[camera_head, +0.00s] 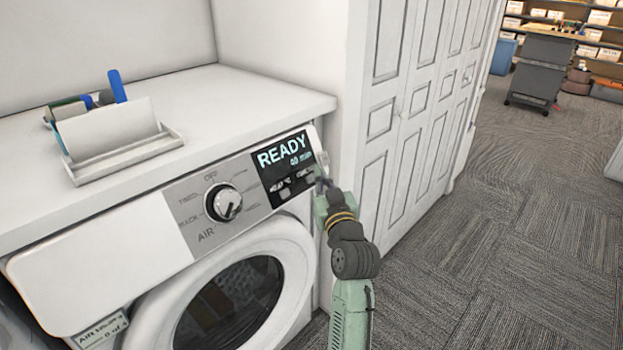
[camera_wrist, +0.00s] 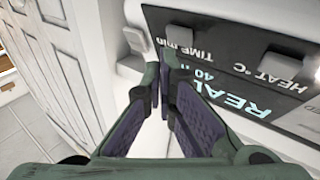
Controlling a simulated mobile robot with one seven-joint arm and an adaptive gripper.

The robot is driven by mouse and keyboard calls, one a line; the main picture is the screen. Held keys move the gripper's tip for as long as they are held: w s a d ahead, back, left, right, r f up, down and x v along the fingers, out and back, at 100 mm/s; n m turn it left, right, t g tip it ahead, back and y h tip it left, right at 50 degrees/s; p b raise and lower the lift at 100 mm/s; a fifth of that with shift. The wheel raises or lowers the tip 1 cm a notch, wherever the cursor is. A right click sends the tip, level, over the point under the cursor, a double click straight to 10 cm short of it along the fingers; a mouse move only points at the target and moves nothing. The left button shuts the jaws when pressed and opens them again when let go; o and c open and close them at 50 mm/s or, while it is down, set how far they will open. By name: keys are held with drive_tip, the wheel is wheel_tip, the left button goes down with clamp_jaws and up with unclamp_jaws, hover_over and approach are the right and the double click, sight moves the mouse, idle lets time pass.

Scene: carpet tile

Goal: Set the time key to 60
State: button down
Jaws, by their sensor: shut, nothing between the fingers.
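The dark display panel (camera_head: 285,165) on the white machine reads READY with 40 min below it. The time key is the small grey key (camera_head: 309,179) at the panel's right; in the wrist view it is the grey key (camera_wrist: 180,20) by the TIME min label. My gripper (camera_head: 322,184) is in front of the panel's right end, partly covering that area. In the wrist view my gripper (camera_wrist: 166,62) is shut and empty, its tips just below the time key and close to the label. I cannot tell whether they touch the panel.
A second key (camera_wrist: 283,66) sits by the HEAT °C label. A small knob (camera_wrist: 133,38) is beside the panel. A round dial (camera_head: 223,203) and the door (camera_head: 295,260) are on the machine's front. White cabinet doors (camera_head: 400,110) stand close to the right.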

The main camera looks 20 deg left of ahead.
drive_tip(key=d, duration=0.1)
drive_tip(key=s+d+r, duration=0.1)
drive_tip(key=d+r, duration=0.1)
drive_tip(key=d, duration=0.1)
drive_tip(key=shift+s+d+r, duration=0.1)
drive_tip(key=shift+s+r, duration=0.05)
drive_tip(key=shift+s, duration=0.1)
idle(2.4)
drive_tip(key=d+n, duration=0.1)
drive_tip(key=n, duration=0.4)
drive_tip(key=d+n, duration=0.1)
drive_tip(key=n, duration=0.5)
drive_tip(key=d+n+h, duration=0.1)
drive_tip(key=d+n, duration=0.1)
drive_tip(key=n, duration=0.3)
drive_tip(key=shift+s+r+n, duration=0.2)
drive_tip(key=shift+r+n, duration=0.1)
